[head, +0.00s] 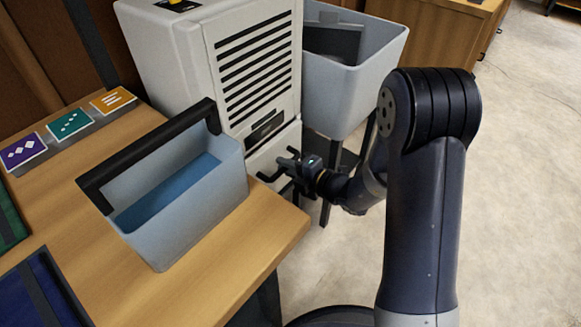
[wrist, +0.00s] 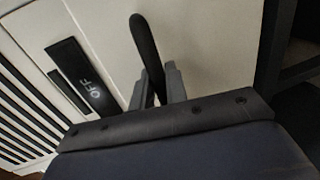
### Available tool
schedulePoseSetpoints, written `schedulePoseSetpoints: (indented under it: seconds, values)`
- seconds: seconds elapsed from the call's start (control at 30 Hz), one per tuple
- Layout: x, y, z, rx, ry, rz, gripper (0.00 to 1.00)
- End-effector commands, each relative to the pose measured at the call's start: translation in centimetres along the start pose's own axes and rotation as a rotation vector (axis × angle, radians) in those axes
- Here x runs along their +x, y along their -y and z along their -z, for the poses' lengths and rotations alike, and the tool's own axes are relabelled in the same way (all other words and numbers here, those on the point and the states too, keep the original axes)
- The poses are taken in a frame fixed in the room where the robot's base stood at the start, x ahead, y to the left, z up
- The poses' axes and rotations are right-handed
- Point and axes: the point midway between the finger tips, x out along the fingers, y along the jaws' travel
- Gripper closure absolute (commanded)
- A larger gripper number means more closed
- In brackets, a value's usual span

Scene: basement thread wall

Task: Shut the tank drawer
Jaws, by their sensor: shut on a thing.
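The white louvred machine (head: 240,75) stands behind the wooden table. Its lower front, a pale panel below the louvres, appears to be the tank drawer (head: 268,153); much of it is hidden by the table and my gripper. In the wrist view the pale panel (wrist: 205,40) fills the upper middle, with a dark bar handle (wrist: 146,48) standing out from it. My gripper (head: 279,168) is at this front; in the wrist view its fingers (wrist: 155,92) lie on either side of the handle, shut on it. I cannot tell how far out the drawer is.
A grey-blue bin (head: 185,215) with a black handle and blue inside stands on the table (head: 210,292), left of my gripper. Another grey bin (head: 350,90) stands on a dark stand behind my gripper. Floor (head: 525,180) is clear at right.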

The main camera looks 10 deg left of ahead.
Motion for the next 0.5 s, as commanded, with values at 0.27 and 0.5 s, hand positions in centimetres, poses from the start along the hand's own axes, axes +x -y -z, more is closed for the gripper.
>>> schedulePoseSetpoints:
  seconds: [0.27,0.5]
  values:
    - [2.7,-0.8,-0.2,-0.001,0.005,-0.005,1.00]
    - [2.8,-0.8,-0.2,-0.001,0.005,-0.007,0.79]
